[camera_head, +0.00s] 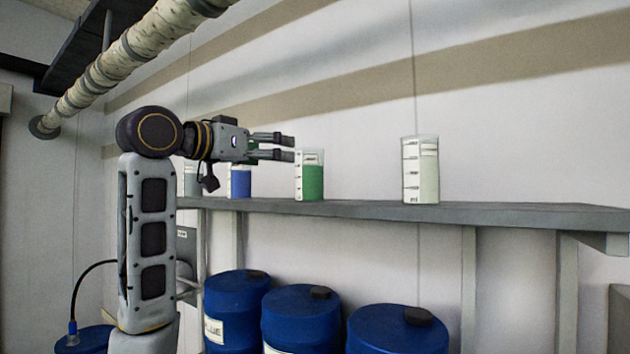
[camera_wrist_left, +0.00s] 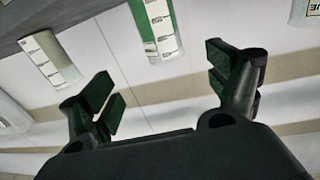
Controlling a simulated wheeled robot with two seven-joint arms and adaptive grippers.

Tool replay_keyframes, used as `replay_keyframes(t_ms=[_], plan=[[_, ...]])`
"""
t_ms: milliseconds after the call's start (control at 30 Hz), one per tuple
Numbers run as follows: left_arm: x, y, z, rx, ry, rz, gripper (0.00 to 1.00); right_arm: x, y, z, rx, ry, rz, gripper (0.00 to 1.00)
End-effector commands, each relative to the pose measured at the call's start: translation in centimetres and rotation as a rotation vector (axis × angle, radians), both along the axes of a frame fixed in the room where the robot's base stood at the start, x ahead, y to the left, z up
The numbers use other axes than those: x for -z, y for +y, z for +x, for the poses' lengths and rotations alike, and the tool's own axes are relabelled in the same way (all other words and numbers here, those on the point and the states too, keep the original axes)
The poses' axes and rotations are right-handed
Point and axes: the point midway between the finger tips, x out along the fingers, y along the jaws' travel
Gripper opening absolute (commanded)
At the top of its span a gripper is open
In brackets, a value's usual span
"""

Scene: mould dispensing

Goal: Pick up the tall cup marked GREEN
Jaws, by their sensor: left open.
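The tall cup with green content (camera_head: 311,182) stands upright on the grey shelf, clear above its green fill, with a scale and a label too small to read. My left gripper (camera_head: 291,147) is open and empty, its fingertips close to the cup's upper left in the head view. In the left wrist view the green cup (camera_wrist_left: 153,27) is cut off by the top edge. It appears there beyond the gap between the open fingers (camera_wrist_left: 163,85), with no visible contact. My right gripper is not in view.
A pale-filled cup (camera_head: 421,172) stands to the right on the shelf (camera_head: 490,214). A blue-filled cup (camera_head: 241,183) and a greyish cup (camera_head: 191,180) stand left, partly behind my arm. Blue drums (camera_head: 398,332) stand below. Shelf space between the green and pale cups is clear.

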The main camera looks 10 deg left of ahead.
Motion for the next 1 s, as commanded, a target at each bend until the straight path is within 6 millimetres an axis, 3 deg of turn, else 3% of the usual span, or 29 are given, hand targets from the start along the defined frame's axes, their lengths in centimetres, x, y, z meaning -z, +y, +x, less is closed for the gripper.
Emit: replay_keyframes(t_ms=[467, 1000], plan=[[0.0, -0.4, 0.7, 0.001, 0.003, -0.001, 0.89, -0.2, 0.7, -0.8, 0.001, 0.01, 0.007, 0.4], [-0.1, -3.5, 6.6, 0.001, 0.003, 0.001, 0.89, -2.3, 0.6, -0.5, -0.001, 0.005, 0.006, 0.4]])
